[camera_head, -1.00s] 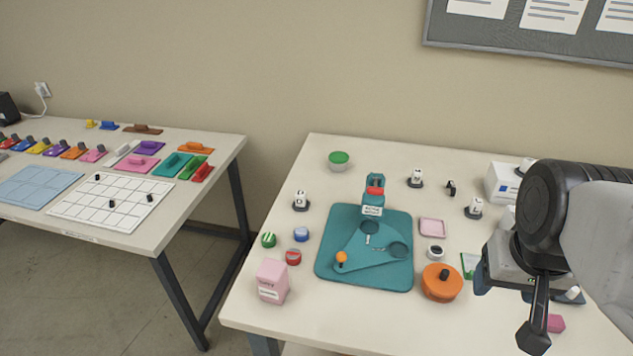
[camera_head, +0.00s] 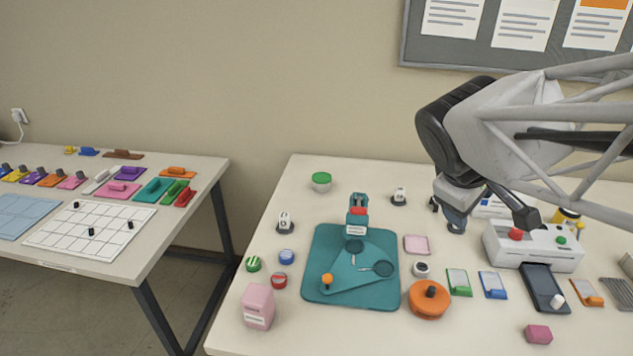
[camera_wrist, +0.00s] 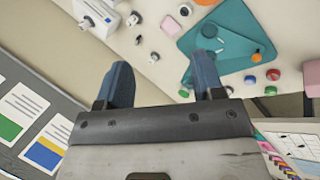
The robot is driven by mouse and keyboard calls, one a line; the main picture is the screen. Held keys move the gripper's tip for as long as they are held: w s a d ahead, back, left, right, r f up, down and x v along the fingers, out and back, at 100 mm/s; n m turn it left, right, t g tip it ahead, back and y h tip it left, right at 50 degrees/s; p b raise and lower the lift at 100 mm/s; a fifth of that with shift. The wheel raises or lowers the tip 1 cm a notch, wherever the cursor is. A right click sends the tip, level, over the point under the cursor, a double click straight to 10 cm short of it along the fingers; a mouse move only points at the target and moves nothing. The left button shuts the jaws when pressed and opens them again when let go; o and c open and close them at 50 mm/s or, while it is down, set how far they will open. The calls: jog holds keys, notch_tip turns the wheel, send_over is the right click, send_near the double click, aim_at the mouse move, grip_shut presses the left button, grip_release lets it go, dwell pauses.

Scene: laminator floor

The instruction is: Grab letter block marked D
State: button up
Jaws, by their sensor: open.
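A white letter block (camera_head: 285,221) marked D stands on a dark base left of the teal mat (camera_head: 312,288). A second white letter block (camera_head: 399,196) stands on a dark base behind and right of the mat; its letter is too small to read surely. My gripper (camera_head: 455,225) hangs over the table right of the mat, well apart from the D block. In the wrist view my gripper (camera_wrist: 162,76) shows two separated blue fingers with nothing held between them. I cannot surely pick out the D block in the wrist view.
A green-lidded jar (camera_head: 321,182) stands behind the D block. Green-striped, blue (camera_head: 286,257) and red small jars and a pink box (camera_head: 258,306) stand in front of it. A teal device (camera_head: 357,215) rises at the mat's back. A white laminator (camera_head: 535,247) is at right.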

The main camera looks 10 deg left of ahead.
jog(key=w+a+r+n+t+h, duration=0.1)
jog(key=w+a+n+t, duration=0.2)
jog(key=w+a+n, duration=0.65)
jog(key=n+t+y, duration=0.5)
jog(key=n+t, duration=0.1)
jog(key=n, duration=1.1)
send_over(284, 219)
jog(key=s, duration=0.4)
notch_tip(284, 219, down, 3)
jog(key=shift+n, duration=0.25)
notch_tip(284, 219, down, 27)
jog(key=shift+a+f, duration=0.1)
jog(key=shift+f, duration=0.05)
jog(key=shift+w+f, duration=0.1)
jog(key=shift+f, duration=0.35)
jog(key=shift+x, duration=1.3)
